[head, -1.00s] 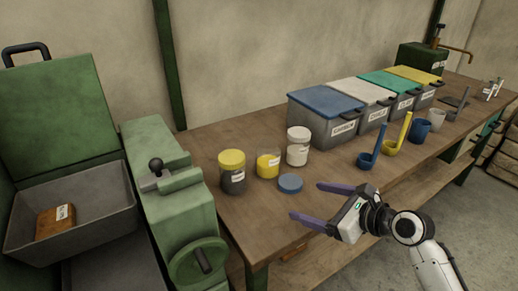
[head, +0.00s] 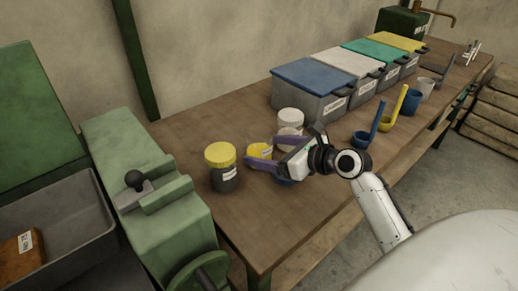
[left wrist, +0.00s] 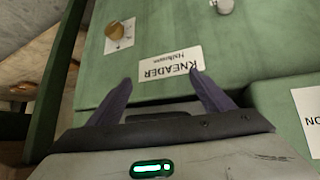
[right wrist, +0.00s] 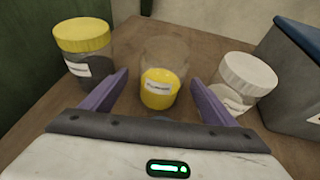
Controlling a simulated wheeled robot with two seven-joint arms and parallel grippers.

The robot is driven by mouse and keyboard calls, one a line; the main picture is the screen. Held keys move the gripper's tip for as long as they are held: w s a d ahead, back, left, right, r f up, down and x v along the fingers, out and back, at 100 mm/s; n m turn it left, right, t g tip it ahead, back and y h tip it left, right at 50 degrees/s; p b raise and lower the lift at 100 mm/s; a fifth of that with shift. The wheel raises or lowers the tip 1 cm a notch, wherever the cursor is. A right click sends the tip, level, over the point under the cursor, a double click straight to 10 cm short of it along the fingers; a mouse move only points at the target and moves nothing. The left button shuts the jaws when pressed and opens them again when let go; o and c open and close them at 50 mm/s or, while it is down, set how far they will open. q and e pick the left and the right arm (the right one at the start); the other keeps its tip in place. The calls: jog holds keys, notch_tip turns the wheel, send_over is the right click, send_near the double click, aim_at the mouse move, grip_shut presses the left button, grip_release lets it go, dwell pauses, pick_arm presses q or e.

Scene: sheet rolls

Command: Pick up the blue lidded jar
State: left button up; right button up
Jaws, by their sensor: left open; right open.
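No jar with a blue lid on it shows. A clear jar with yellow contents and no visible lid stands on the bench in the head view (head: 258,151) and the right wrist view (right wrist: 160,84). A flat blue lid (head: 285,183) lies on the bench, mostly hidden under my right gripper. My right gripper (right wrist: 158,78) is open and empty, its fingers pointing at the clear jar from either side, the jar ahead of the tips. My left gripper (left wrist: 160,77) is open and empty, facing a green machine labelled KNEADER (left wrist: 225,62); it is outside the head view.
A yellow-lidded jar (head: 221,166) stands left of the clear jar, a white-lidded jar (head: 290,119) to its right. Lidded grey bins (head: 305,100) line the back. The green machine (head: 150,180) borders the bench's left end.

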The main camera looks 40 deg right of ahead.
jog(key=x, duration=0.4)
jog(key=shift+d, duration=0.1)
jog(key=c, duration=1.3)
jog(key=shift+w+r, duration=0.1)
jog(key=shift+r, duration=0.05)
jog(key=shift+c, duration=0.8)
